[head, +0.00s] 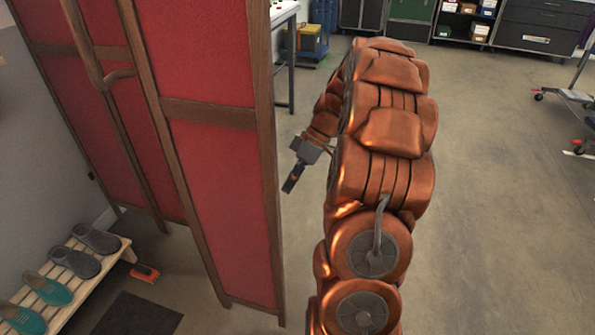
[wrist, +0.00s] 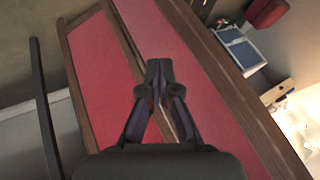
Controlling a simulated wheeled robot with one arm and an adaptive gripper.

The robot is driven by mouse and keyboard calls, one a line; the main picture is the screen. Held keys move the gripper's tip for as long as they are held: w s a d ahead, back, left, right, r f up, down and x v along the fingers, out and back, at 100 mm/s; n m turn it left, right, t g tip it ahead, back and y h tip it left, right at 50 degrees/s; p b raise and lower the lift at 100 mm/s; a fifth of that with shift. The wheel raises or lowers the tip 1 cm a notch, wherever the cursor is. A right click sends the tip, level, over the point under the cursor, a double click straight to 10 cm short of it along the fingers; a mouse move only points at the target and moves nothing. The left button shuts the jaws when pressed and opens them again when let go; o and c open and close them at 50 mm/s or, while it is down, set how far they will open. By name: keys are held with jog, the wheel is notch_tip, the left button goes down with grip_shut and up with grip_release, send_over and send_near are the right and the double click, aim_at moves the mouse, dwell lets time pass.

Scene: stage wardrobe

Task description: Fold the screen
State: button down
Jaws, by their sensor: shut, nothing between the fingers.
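The folding screen (head: 215,190) stands at the left in the head view, with red panels in brown wooden frames. Its panels are set at an angle to each other, and a curved wooden handle (head: 120,75) shows on it. In the wrist view the screen's red panel (wrist: 105,90) fills the middle, tilted. My gripper (head: 290,186) is just right of the screen's nearest upright in the head view, seemingly apart from it. In the wrist view my gripper (wrist: 160,68) is shut and empty, with its tips in front of the screen. The gap to the panel is hard to judge.
A slatted rack (head: 75,295) with several shoes stands at the lower left, by a dark mat (head: 140,315). An orange object (head: 144,272) lies on the floor. A table (head: 285,15) stands behind the screen. Cabinets (head: 545,25) line the back.

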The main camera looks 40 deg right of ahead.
jog(key=shift+s+a+f+b, duration=0.1)
jog(key=shift+s+a+f, duration=0.2)
jog(key=shift+a, duration=0.45)
jog(key=shift+s+a+f+b, duration=0.15)
jog(key=shift+s+a, duration=0.2)
jog(key=shift+a, duration=0.4)
jog(key=shift+s+a+f+b, duration=0.1)
jog(key=shift+s+a+f, duration=0.2)
jog(key=shift+a, duration=0.45)
